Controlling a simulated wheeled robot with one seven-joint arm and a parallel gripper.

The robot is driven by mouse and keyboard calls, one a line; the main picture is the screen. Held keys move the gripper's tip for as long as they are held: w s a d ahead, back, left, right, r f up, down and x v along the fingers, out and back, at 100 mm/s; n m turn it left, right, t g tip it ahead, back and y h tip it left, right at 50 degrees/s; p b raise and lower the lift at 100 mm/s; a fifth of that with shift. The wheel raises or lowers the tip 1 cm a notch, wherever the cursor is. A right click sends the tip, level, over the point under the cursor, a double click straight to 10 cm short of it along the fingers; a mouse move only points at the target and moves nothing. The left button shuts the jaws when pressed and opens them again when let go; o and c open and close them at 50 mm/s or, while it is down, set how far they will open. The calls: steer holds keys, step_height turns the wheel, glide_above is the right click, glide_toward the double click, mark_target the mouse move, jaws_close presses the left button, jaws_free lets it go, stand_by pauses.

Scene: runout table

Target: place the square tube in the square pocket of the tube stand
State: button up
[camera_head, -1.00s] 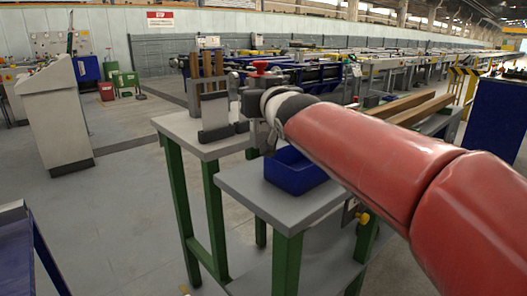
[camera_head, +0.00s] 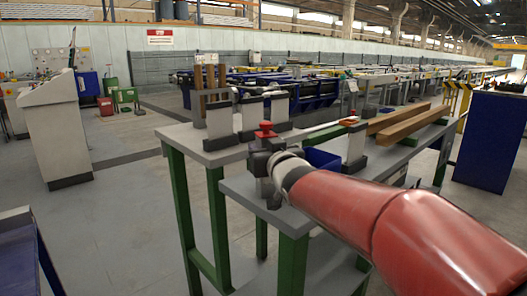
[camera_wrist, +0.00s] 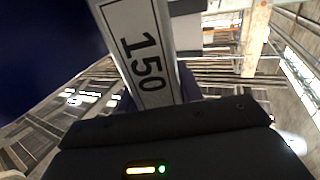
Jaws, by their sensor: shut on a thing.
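My gripper (camera_head: 262,160) is at the end of my red arm, over the near grey table in the head view. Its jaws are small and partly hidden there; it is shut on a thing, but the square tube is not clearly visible. In the wrist view a pale strip marked 150 (camera_wrist: 145,50) runs upward from behind the dark gripper body; I cannot tell whether it is held. Grey upright blocks with dark bases, including one at the left (camera_head: 218,120), stand on the far table beyond the gripper. I cannot make out the square pocket or which block is the tube stand.
A blue bin (camera_head: 322,158) lies behind my arm on the near table (camera_head: 240,187). Another grey upright (camera_head: 356,143) stands right of it. Long brown bars (camera_head: 412,121) lie further right. A grey console (camera_head: 52,130) stands at the left, with open floor between.

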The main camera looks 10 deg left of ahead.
steer(key=o, duration=1.1)
steer(key=shift+f, duration=0.1)
steer(key=b+v, duration=0.2)
steer(key=v, duration=1)
